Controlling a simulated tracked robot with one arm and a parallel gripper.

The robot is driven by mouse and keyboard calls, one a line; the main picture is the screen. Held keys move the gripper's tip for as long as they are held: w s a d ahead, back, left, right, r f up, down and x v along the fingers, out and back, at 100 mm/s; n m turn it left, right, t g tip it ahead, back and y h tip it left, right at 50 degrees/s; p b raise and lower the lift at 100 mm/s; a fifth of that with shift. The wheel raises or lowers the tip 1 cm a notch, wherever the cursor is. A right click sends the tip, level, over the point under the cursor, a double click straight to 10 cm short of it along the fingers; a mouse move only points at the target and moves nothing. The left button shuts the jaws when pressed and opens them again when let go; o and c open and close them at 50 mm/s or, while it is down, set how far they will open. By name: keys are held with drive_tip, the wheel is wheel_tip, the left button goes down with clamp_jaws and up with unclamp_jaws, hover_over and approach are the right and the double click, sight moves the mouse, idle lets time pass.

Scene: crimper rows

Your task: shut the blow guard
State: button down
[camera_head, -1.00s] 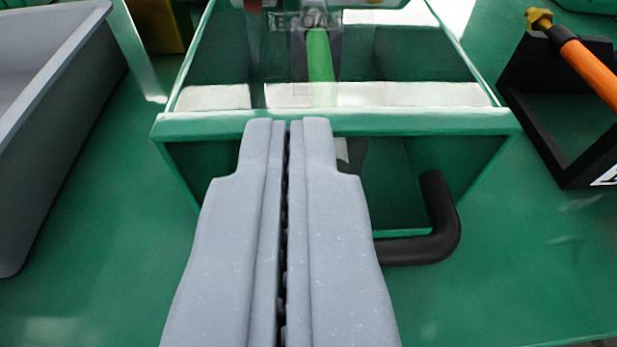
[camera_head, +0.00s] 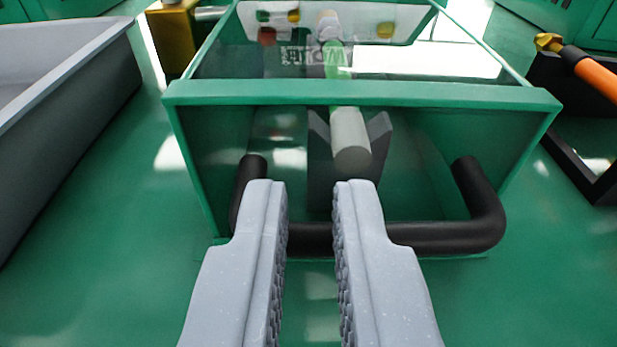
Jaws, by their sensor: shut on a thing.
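The blow guard (camera_head: 362,94) is a green-framed, see-through hood in the middle of the head camera view. A black U-shaped handle (camera_head: 455,237) runs across its lower front. Inside stand a dark grey notched block (camera_head: 379,135) and a pale round-ended rod (camera_head: 351,148). My gripper (camera_head: 311,190) is in front of the guard with its grey fingers apart, and the handle's bar shows across the gap between them. The fingers hide parts of the bar, so its exact contact with the pads cannot be seen.
A grey tray (camera_head: 75,110) stands at the left. A yellow block (camera_head: 172,40) is behind it. At the right are an orange-handled tool (camera_head: 597,78) and a black stand (camera_head: 575,170).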

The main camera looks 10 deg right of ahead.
drive_tip(key=shift+g+y, duration=0.3)
drive_tip(key=shift+g, duration=0.2)
drive_tip(key=f, duration=0.3)
drive_tip(key=s+a+f, duration=0.1)
drive_tip(key=shift+f, duration=0.15)
drive_tip(key=shift+t, duration=0.3)
drive_tip(key=r, duration=0.4)
drive_tip(key=r+p, duration=0.1)
drive_tip(key=r, duration=0.2)
drive_tip(key=shift+d+r, duration=0.1)
drive_tip(key=shift+d, duration=0.2)
drive_tip(key=s+f+b, duration=0.4)
drive_tip(key=s, duration=0.4)
drive_tip(key=shift+a, duration=0.35)
drive_tip(key=shift+s, duration=0.15)
